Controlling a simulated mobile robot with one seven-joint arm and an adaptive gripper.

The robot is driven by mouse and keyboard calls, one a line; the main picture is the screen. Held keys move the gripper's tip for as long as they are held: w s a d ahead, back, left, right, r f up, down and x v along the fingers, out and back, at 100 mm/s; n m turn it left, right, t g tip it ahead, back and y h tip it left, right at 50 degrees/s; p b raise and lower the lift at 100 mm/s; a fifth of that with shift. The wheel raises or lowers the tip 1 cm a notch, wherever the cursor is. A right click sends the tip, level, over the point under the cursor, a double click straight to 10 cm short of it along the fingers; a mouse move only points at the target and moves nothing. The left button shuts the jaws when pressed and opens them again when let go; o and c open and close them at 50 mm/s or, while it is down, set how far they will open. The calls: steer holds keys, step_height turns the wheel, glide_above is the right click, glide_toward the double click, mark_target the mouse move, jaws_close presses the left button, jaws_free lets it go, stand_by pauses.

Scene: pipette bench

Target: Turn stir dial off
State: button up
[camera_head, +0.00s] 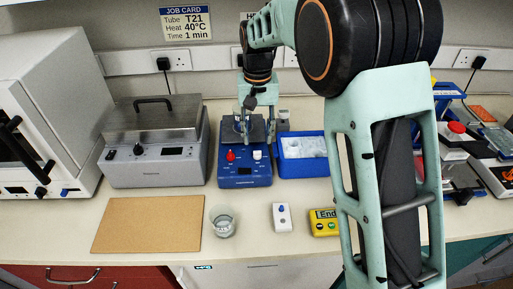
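A blue hotplate stirrer (245,181) stands on the bench near the middle, with a dark top plate. Its front panel has a red knob (231,156) on the left and a white knob (257,155) on the right. The labels are too small to read, so I cannot tell which one is the stir dial, nor its setting. My gripper (242,130) points down over the stirrer's top plate, behind and above the knobs. It appears apart from both knobs. Its fingers are too small to tell whether they are open or shut.
A grey water bath (155,165) stands left of the stirrer and a blue ice tray (302,170) right. In front are a brown board (148,223), a glass beaker (223,222), a small white device (282,218) and a yellow timer (323,226). My arm hides part of the right bench.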

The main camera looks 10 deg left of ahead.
mark_target(257, 154)
step_height(257, 154, down, 6)
steer(key=shift+f, duration=0.1)
